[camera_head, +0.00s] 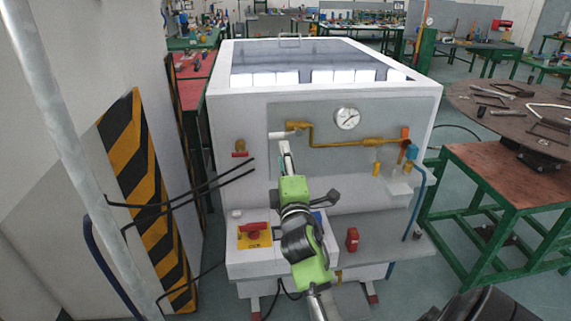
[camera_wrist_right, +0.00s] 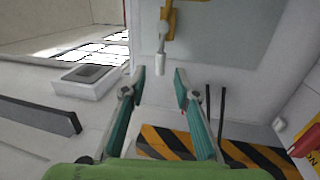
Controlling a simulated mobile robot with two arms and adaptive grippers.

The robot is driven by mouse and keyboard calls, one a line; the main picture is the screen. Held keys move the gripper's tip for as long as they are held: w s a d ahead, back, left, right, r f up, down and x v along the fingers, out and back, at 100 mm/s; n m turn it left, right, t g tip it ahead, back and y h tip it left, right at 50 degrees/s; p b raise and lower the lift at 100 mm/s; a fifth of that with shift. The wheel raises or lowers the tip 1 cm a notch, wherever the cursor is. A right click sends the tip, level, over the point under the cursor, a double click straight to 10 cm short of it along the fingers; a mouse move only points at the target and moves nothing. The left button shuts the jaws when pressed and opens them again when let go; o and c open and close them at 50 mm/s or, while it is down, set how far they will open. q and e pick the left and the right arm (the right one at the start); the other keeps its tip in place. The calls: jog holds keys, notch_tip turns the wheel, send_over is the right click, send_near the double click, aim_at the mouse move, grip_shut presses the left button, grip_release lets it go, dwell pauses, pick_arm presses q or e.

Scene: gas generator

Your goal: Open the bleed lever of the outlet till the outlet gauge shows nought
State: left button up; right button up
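The outlet gauge (camera_head: 347,118), round and white-faced, sits on the grey panel of the machine; its needle is too small to read surely. A brass pipe (camera_head: 330,143) runs below it. The bleed lever (camera_head: 277,135), with a pale handle, is at the pipe's left end. In the right wrist view the lever (camera_wrist_right: 160,63) hangs from the brass fitting (camera_wrist_right: 168,20). My right gripper (camera_head: 285,153) is just below the lever. Its fingers (camera_wrist_right: 159,78) are spread and empty, with the handle's end just beyond the gap between the tips. My left gripper is not in view.
A red switch on a yellow plate (camera_head: 254,235) and a small red block (camera_head: 352,239) are on the machine's lower ledge. A small red-handled valve (camera_head: 240,149) is left of the panel. Dark rods (camera_head: 190,196) stick out at left. A green-framed table (camera_head: 505,185) stands at right.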

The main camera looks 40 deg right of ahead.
jog(key=v, duration=0.2)
jog(key=shift+s+a, duration=0.25)
jog(key=shift+s, duration=0.05)
jog(key=shift+f, duration=0.15)
